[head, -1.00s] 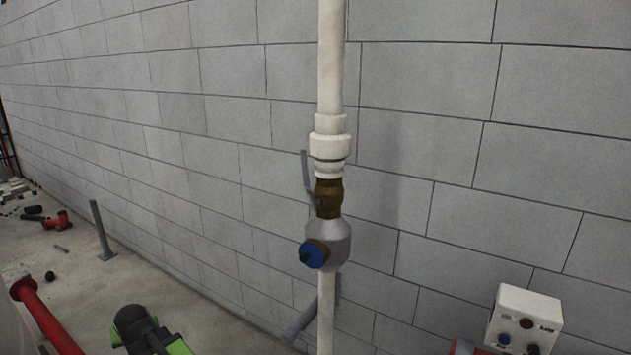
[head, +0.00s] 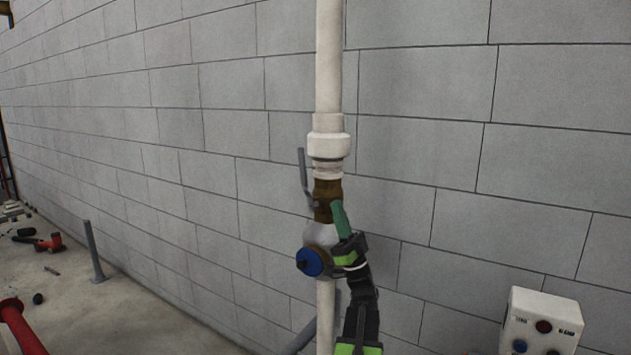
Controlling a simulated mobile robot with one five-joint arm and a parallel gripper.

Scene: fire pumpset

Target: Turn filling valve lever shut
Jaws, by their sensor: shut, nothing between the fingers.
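The filling valve has a brass body (head: 325,187) set in a white vertical pipe (head: 328,60). Its thin grey lever (head: 303,170) stands upright on the left side of the brass body, roughly along the pipe. Below the brass is a grey fitting (head: 314,228) with a blue round cap (head: 309,262) at its left. My gripper (head: 337,206) is shut and empty, with its green fingers pointing up. It overlaps the right side of the valve's lower part in the head view and hides some of it. It is apart from the lever; I cannot tell whether it touches the valve.
A grey block wall (head: 440,130) stands behind the pipe. A white control box (head: 542,318) is at lower right. A red pipe (head: 18,325) and a grey post (head: 93,252) are at lower left. The space left of the lever looks free.

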